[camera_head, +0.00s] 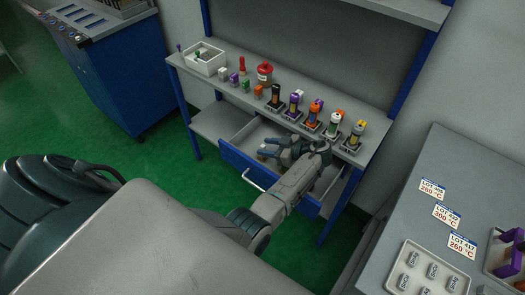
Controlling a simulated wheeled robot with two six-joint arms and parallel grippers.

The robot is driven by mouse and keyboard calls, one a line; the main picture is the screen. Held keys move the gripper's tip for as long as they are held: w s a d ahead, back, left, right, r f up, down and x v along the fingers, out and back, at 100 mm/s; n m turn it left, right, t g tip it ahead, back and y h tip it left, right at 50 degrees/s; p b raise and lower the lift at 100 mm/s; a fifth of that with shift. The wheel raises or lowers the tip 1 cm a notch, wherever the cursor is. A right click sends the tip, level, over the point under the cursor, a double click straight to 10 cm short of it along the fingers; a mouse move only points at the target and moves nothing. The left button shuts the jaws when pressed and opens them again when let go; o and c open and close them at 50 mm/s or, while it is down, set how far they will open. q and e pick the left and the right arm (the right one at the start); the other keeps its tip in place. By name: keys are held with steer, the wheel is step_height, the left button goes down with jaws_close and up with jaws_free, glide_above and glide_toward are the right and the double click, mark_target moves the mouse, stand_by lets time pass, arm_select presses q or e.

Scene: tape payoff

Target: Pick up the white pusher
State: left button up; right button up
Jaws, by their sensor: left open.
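A small white block (222,74) stands on the grey bench, at the left end of a row with a purple block (234,79), a green block (246,86) and an orange block (258,90). It is the white piece that best fits the white pusher, but it is too small to be sure. Another white-topped piece (336,117) stands among the upright holders at the right. My left gripper (267,148) is open and empty, over the open drawer in front of the bench, apart from the blocks. My right gripper is not in view.
The blue-fronted drawer (239,163) is pulled out below the bench. A white open box (204,60), a red container (265,71) and several holders (295,103) stand on the bench. A grey table with a tray (396,262) is at the right.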

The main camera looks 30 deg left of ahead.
arm_select(q)
steer(key=shift+d, duration=0.1)
jaws_close()
